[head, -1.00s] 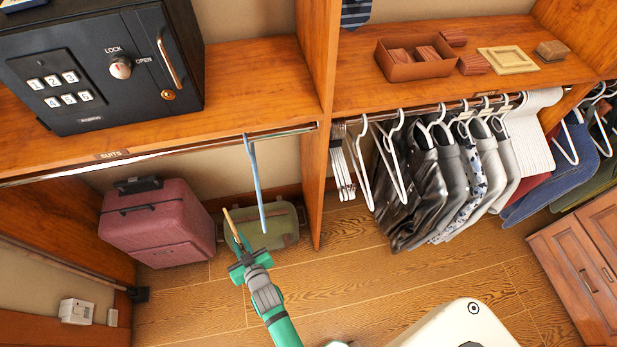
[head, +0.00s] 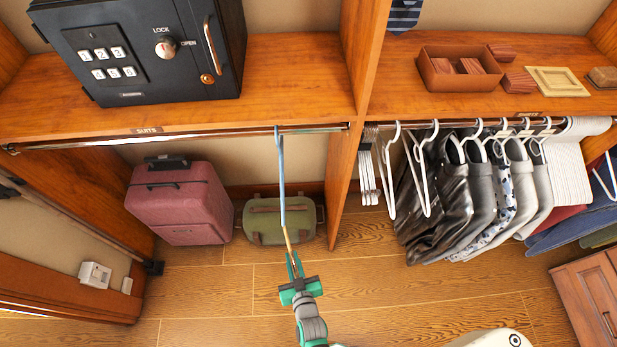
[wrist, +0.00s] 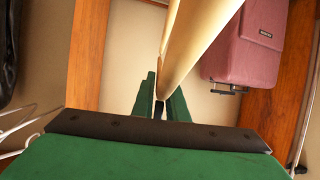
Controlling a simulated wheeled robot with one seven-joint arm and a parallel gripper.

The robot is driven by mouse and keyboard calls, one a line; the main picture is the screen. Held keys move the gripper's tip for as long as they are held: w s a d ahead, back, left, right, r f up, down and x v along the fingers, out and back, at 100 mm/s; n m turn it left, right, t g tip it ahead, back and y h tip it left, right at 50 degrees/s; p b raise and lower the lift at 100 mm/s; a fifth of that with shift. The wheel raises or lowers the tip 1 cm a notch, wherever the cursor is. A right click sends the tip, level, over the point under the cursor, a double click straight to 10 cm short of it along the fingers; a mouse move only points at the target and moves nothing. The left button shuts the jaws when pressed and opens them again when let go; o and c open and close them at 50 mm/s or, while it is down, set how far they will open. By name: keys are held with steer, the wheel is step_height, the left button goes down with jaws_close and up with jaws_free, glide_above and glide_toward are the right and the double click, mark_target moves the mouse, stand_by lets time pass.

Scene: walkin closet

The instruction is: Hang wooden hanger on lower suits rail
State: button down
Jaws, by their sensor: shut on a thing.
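My gripper (head: 292,264) is shut on the wooden hanger (head: 289,240), which shows in the head view as a thin tan sliver, nearly edge-on. In the wrist view the hanger (wrist: 195,55) is a large tan bar rising from between the green fingers; its hook cannot be made out. The suits rail (head: 220,134) is a metal bar under the left shelf, with a SUITS label above it. A blue hanger (head: 281,185) hangs on this rail near its right end, seen edge-on. The wooden hanger lies in line with the blue hanger's lower end; I cannot tell whether they touch.
A pink suitcase (head: 180,205) and green bag (head: 280,220) stand on the floor below the rail. A wooden divider (head: 345,165) separates the right bay, with white hangers (head: 425,170) and clothes. The rail left of the blue hanger is bare. A black safe (head: 140,50) sits above.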

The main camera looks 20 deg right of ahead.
steer(key=w+d+r+m+h, duration=0.1)
steer(key=w+d+r, duration=0.25)
steer(key=r, duration=0.55)
steer(key=w+d+r+m+h, duration=0.1)
steer(key=w+d+r, duration=0.3)
steer(key=r, duration=0.6)
steer(key=w+d+r+h, duration=0.1)
steer(key=w+d+r, duration=0.2)
steer(key=w+r, duration=0.45)
steer(key=r+x, duration=0.2)
steer(key=x, duration=0.9)
steer(key=shift+w+d+g+y, duration=0.3)
steer(key=shift+w+g, duration=0.1)
steer(key=shift+w, duration=0.15)
steer(key=shift+r, duration=0.1)
steer(key=c, duration=1.7)
jaws_free()
steer(key=shift+o, duration=0.2)
steer(key=shift+s, duration=0.1)
steer(key=v, duration=1)
steer(key=shift+s, duration=0.2)
